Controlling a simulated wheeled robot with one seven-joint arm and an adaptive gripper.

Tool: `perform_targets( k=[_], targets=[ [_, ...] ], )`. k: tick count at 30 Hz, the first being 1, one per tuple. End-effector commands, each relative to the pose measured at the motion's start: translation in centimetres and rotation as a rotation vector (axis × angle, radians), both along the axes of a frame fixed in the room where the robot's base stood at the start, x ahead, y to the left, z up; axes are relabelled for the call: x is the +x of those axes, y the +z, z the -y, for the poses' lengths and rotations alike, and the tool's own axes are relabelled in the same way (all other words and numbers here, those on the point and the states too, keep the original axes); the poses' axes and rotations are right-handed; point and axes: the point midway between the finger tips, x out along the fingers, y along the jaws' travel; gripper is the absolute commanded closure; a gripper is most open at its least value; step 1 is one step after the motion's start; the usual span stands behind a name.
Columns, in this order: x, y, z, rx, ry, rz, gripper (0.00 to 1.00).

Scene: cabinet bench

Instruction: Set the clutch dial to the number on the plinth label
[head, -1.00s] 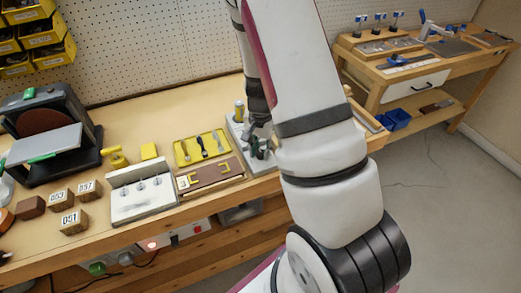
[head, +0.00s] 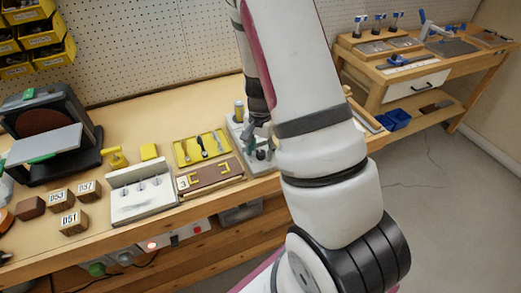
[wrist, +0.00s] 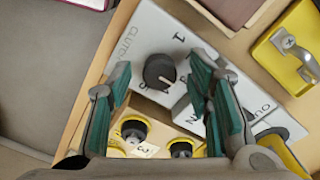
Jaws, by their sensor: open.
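The clutch dial (wrist: 159,72) is a dark round knob on a white panel (wrist: 140,38) marked CLUTCH in the wrist view. A 1 is printed beside the dial; other markings are partly hidden by my fingers. My gripper (wrist: 162,78) is open, its teal-padded fingers on either side of the dial with gaps showing. Whether they touch it I cannot tell. A small label reading 3 (wrist: 144,149) shows below, by yellow-and-black round parts. In the head view a label reading 3 (head: 184,183) sits on the brown plinth (head: 218,175) with yellow brackets.
A yellow tray of tools (head: 202,148) lies left of the panel. A white fixture (head: 142,190), numbered wooden blocks (head: 73,222) and a sander (head: 45,135) stand farther left.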

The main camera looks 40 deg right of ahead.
Motion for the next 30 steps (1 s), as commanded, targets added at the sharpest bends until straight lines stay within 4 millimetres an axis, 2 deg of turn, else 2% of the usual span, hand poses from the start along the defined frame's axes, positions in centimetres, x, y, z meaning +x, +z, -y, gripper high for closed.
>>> perform_targets(
  k=[5,12,18,24,30],
  targets=[
    [0.1,2.0,0.0,-0.002,0.002,0.004,0.54],
    [0.2,6.9,0.0,-0.002,0.003,0.007,0.54],
    [0.1,10.2,-0.1,-0.001,0.003,0.004,0.54],
    [0.1,11.7,0.0,-0.001,0.001,0.001,0.54],
    [0.0,11.9,0.0,0.000,0.001,0.000,0.54]
  ],
)
